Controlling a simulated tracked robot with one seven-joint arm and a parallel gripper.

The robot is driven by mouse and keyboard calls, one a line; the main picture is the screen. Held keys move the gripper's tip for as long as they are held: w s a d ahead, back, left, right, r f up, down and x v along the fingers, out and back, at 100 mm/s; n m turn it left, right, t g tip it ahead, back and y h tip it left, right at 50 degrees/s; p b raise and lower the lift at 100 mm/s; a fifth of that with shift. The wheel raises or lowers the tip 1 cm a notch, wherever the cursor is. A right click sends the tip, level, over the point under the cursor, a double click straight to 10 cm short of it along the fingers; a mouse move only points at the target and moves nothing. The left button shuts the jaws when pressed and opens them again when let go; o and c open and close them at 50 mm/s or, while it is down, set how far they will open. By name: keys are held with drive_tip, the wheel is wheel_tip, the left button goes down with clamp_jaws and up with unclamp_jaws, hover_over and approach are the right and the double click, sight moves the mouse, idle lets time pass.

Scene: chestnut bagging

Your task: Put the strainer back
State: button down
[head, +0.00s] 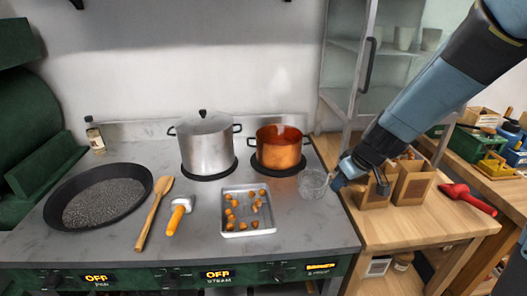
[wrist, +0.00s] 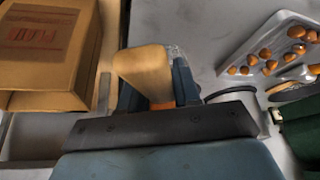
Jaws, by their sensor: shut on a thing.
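The strainer shows in the head view as a pale, see-through wire bowl (head: 313,184) at the right end of the grey stove top, right of the chestnut tray. My gripper (head: 347,179) is at its right side, by the edge between stove and wooden table. In the wrist view my gripper (wrist: 158,95) is shut on the strainer's light wooden handle (wrist: 145,68). A bit of mesh (wrist: 176,52) shows behind the handle; most of the bowl is hidden there. I cannot tell whether the bowl touches the stove top.
A copper pot (head: 279,150) and a lidded steel pot (head: 205,143) stand behind. A metal tray (head: 265,226) holds several chestnuts. Paper bags (head: 414,185) and a red scoop (head: 466,197) are on the wooden table. A black pan (head: 53,213) lies left.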

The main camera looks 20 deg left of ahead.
drive_tip(key=c, duration=0.7)
unclamp_jaws()
